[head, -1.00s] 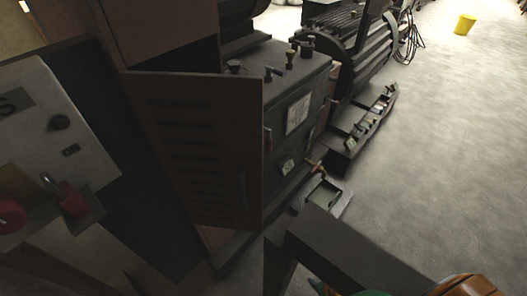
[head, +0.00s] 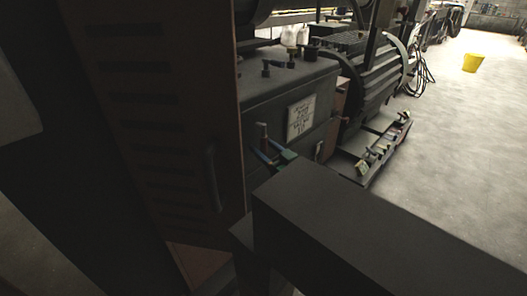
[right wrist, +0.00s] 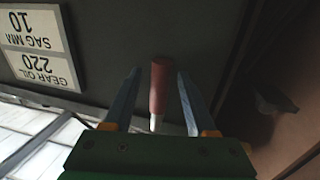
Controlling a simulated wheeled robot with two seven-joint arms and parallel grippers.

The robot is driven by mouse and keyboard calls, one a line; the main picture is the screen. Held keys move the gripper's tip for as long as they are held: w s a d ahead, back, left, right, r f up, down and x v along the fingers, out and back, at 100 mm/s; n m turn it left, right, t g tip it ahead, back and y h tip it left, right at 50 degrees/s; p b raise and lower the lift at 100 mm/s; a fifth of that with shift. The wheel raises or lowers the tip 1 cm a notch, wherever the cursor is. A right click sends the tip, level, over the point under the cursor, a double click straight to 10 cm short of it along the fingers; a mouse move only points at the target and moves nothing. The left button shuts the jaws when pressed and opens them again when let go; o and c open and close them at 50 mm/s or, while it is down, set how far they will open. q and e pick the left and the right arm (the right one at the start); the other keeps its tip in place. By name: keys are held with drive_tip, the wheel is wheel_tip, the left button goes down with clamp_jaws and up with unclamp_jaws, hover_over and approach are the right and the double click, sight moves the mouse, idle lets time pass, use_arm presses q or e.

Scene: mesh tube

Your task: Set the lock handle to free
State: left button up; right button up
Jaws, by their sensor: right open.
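The lock handle (right wrist: 159,88), red with a pale tip, shows in the right wrist view on the dark machine face. In the head view the handle (head: 262,132) is small and dark. My right gripper (head: 264,152) is open, with blue fingers and a green body. In the right wrist view its fingers (right wrist: 158,74) stand on either side of the handle, with a visible gap on each side. The handle points along the fingers toward the gripper body. I cannot tell its free or locked setting. My left gripper is not in view.
A brown louvred door (head: 150,110) stands close on the left. The machine bears a white gear oil label (head: 301,117) and several knobs on top. A tray of parts (head: 380,155) lies on the floor beyond. Open floor and a yellow bucket (head: 473,63) are at the right.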

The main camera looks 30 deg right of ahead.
drive_tip(key=shift+w, duration=0.15)
clamp_jaws()
idle(1.4)
